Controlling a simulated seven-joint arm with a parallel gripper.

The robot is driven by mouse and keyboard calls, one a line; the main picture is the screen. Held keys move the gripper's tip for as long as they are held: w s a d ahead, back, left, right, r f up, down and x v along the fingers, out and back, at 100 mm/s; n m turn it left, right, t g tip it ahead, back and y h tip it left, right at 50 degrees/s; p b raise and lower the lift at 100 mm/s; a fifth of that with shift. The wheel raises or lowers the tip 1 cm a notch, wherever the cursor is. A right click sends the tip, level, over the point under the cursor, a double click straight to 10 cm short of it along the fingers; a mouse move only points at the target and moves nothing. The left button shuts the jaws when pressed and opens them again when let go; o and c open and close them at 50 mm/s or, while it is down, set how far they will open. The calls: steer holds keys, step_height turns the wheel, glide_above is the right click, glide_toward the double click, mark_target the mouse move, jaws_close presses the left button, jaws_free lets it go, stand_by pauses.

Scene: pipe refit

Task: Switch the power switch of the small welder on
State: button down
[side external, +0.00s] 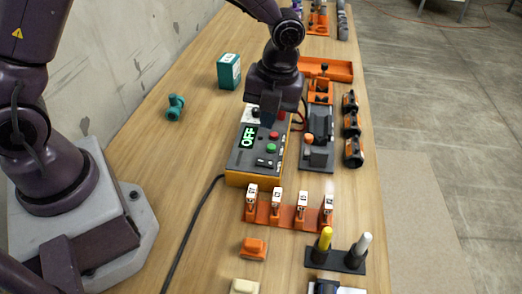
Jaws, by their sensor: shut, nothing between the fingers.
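The small welder (239,162) is a grey-topped box with a yellow lower edge, on the wooden bench in the middle of the side external view. Its lit display (247,137) reads OFF. Its top carries a red button, a green button (271,149) and a small black rocker-like switch (264,162) near the front. My gripper (269,121) points down over the far part of the welder, with its fingers shut and empty. It hides part of the welder's far end. I cannot tell whether the fingertips touch the panel.
An orange-and-black clamp fixture (317,150) stands close to the welder's right. Several black-and-orange cylinders (352,128) lie beyond it. An orange rack with several white-topped pieces (288,212) is in front. A teal box (229,71) and a teal fitting (175,107) are left. A black cable runs forward.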

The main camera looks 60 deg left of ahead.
mark_target(266, 161)
steer(key=f, duration=0.6)
steer(key=s+a+f, duration=0.1)
steer(key=f, duration=0.2)
steer(key=shift+f, duration=0.4)
steer(key=shift+s+f, duration=0.1)
steer(key=shift+f, duration=0.15)
steer(key=shift+w+d+r, duration=0.15)
steer(key=shift+w+d, duration=0.45)
steer(key=shift+r, duration=0.15)
step_height(266, 161, up, 14)
steer(key=w+d, duration=0.1)
steer(key=shift+w+d, duration=0.15)
